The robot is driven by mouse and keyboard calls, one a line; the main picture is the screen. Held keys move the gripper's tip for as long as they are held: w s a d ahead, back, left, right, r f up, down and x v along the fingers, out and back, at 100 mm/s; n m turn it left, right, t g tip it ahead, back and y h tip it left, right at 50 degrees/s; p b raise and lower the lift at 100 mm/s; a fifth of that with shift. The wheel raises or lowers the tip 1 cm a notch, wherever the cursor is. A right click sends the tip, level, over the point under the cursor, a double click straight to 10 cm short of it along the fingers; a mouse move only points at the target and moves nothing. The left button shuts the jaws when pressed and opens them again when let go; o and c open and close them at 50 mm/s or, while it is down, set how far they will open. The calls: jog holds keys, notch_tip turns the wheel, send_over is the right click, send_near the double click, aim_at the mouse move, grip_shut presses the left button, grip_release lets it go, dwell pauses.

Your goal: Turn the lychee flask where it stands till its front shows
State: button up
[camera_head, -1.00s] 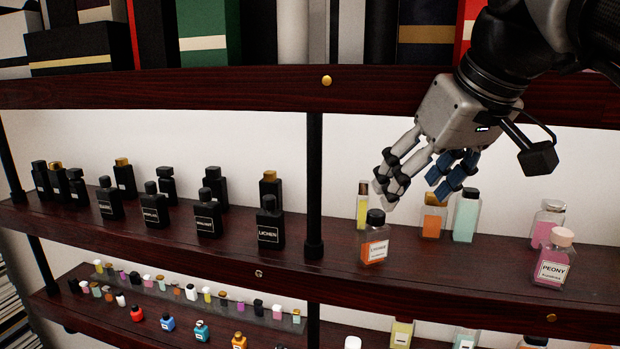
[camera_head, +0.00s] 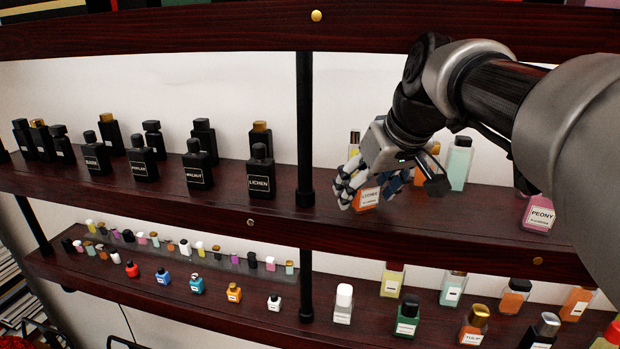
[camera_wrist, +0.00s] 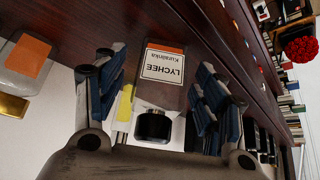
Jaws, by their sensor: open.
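The lychee flask (camera_head: 367,197) stands upright on the upper shelf, just right of the dark post. It has orange liquid, a white label and a black cap. My gripper (camera_head: 369,187) is around it from above, open, with fingers on both sides; it hides the cap in the head view. In the wrist view the flask (camera_wrist: 170,92) lies between the spread fingers of my gripper (camera_wrist: 160,82). Its label there reads LYCHEE, upside down, facing the camera. Gaps show beside the flask, though contact at the far finger is unclear.
Behind stand a yellow flask (camera_head: 354,145), an orange one (camera_head: 428,160) and a mint one (camera_head: 459,165). A pink PEONY flask (camera_head: 540,213) is at right, partly behind my arm. Black bottles (camera_head: 198,165) stand left of the post (camera_head: 305,130).

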jog(key=shift+w+a+f, duration=0.1)
jog(key=shift+w+f, duration=0.1)
jog(key=shift+f, duration=0.15)
jog(key=c, duration=1.3)
jog(key=m+h, duration=0.2)
jog(key=m, duration=0.1)
jog(key=shift+a+p, duration=0.1)
jog(key=shift+p, duration=0.3)
jog(key=m+h, duration=0.2)
jog(key=m, duration=0.2)
jog(key=shift+r, duration=0.1)
jog(key=shift+w+d, duration=0.15)
jog(key=shift+d, duration=0.45)
jog(key=o, duration=1.3)
